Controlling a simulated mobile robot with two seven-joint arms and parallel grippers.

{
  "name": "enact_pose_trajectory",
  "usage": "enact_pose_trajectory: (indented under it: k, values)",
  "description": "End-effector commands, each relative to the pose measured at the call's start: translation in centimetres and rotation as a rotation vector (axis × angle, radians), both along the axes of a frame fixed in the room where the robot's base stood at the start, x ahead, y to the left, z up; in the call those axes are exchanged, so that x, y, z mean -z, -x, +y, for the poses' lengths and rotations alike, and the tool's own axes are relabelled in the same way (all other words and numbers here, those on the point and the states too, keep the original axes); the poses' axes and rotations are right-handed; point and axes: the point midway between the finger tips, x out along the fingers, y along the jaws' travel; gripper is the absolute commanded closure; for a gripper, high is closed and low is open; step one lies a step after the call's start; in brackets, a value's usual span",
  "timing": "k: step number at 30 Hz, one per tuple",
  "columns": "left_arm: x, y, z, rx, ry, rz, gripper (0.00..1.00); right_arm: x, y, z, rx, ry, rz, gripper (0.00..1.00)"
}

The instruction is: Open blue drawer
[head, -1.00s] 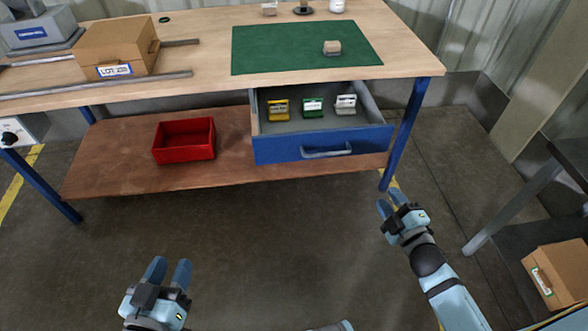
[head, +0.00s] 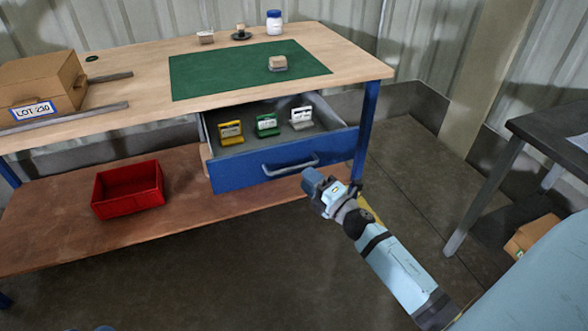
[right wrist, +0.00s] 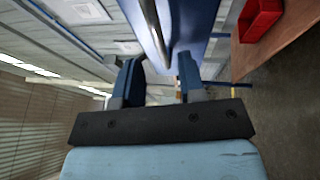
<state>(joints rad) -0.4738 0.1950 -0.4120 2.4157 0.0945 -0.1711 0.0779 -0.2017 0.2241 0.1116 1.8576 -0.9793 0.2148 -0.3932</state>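The blue drawer (head: 285,158) under the workbench stands pulled out, its inside showing. Its grey bar handle (head: 290,164) is on the front face. My right gripper (head: 312,178) is close to the drawer front, just below and right of the handle's right end. In the right wrist view, its two blue fingers (right wrist: 160,72) are apart, and the handle bar (right wrist: 153,32) shows ahead in line with the gap. I cannot tell whether they touch the handle. Only the blue tips of my left gripper (head: 92,328) show at the bottom edge.
Yellow (head: 230,132), green (head: 267,125) and white (head: 301,118) cartridges stand in the drawer. A red bin (head: 128,190) sits on the lower shelf. A green mat (head: 215,72) lies on the bench. A dark side table (head: 545,125) stands right; the floor in front is clear.

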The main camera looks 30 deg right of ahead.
Motion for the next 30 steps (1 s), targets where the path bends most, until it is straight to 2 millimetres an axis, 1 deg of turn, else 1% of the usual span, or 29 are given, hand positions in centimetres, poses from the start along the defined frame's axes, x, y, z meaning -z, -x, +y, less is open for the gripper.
enact_pose_trajectory:
  k: [1,3,6,9,13,21,22,23,24,26,27,30]
  values:
    - [0.0,0.0,0.0,0.002,0.004,-0.005,0.57,-0.2,-1.1,0.2,-0.002,0.002,-0.003,0.63]
    - [-0.2,0.0,-0.1,0.004,0.008,-0.012,0.57,-0.4,-2.4,0.4,-0.001,0.000,-0.002,0.63]
    - [-0.3,0.1,-0.1,0.005,0.013,-0.019,0.57,-0.7,-3.8,0.6,-0.001,0.001,-0.002,0.63]
    - [-0.5,0.1,-0.2,0.007,0.016,-0.024,0.57,-0.8,-4.8,0.8,0.000,-0.001,0.000,0.63]
    - [-0.6,0.1,-0.2,0.008,0.020,-0.029,0.57,-0.9,-5.4,0.9,0.000,-0.001,0.000,0.63]
    - [-0.7,0.1,-0.3,0.010,0.023,-0.033,0.57,-0.9,-5.5,0.9,0.000,-0.002,0.000,0.63]
    - [-0.7,0.1,-0.3,0.010,0.023,-0.033,0.57,-0.9,-5.5,0.9,0.000,-0.002,0.001,0.68]
    - [-0.7,0.1,-0.3,0.010,0.023,-0.033,0.57,-1.0,-5.5,0.9,0.000,-0.002,0.000,0.75]
    - [-0.7,0.1,-0.2,0.010,0.023,-0.033,0.57,-0.9,-5.5,0.9,0.000,-0.002,0.000,0.84]
    - [-0.7,0.1,-0.3,0.010,0.023,-0.033,0.57,-0.9,-5.5,0.9,0.000,-0.002,0.000,0.98]
    - [-0.7,0.1,-0.3,0.010,0.022,-0.032,0.57,-0.9,-5.5,0.9,0.000,-0.002,0.000,1.00]
    - [-0.7,0.1,-0.2,0.010,0.022,-0.031,0.57,-0.9,-5.5,0.9,0.000,-0.002,0.000,1.00]
